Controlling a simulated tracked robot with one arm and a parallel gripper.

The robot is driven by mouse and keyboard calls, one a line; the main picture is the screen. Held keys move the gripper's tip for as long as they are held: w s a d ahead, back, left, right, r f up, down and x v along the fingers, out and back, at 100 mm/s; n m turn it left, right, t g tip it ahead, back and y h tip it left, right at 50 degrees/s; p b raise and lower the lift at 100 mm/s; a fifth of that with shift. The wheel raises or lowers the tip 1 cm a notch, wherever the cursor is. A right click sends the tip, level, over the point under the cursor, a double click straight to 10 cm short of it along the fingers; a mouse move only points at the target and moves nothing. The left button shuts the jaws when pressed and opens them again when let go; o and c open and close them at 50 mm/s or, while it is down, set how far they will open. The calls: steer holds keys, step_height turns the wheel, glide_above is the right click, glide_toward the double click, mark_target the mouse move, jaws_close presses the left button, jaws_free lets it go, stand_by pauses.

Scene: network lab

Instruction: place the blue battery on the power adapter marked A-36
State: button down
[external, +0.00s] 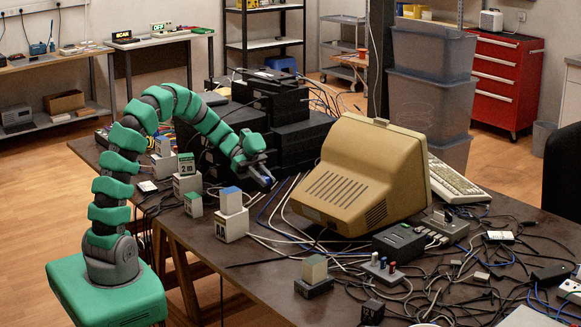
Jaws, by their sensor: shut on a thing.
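My gripper (265,181) hangs at the end of my green and grey arm, above the left part of the dark table. It is shut on a small blue thing that I take to be the blue battery (268,181); the fingers hide most of it. Below and left of it, a white block with a blue top (231,199) sits on a white block (231,224). A small white labelled block (499,237) lies among cables at the right; its marking is too small to read surely. I cannot tell which block is the power adapter A-36.
A beige monitor (361,178) stands just right of my gripper, with black boxes (300,141) behind it. Cables cover the right side.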

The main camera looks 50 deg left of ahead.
step_height(320, 180, up, 9)
steer(key=shift+r, duration=0.1)
steer(key=w+d+f, duration=0.1)
steer(key=d, duration=1.5)
steer(key=w+d+f, duration=0.1)
steer(key=w+d, duration=0.1)
steer(key=d, duration=1.4)
steer(key=s+d, duration=0.5)
steer(key=d, duration=0.4)
steer(key=s+d+r+g, duration=0.1)
steer(key=s+d, duration=0.4)
steer(key=d, duration=0.4)
steer(key=s+d, duration=0.5)
steer(key=d, duration=0.5)
steer(key=shift+m, duration=0.4)
step_height(320, 180, down, 8)
steer(key=shift+f+b, duration=0.1)
steer(key=shift+b, duration=0.65)
steer(key=b, duration=0.1)
glide_above(375, 303)
steer(key=shift+w+f, duration=0.1)
steer(key=shift+f, duration=2.15)
steer(key=shift+f, duration=0.1)
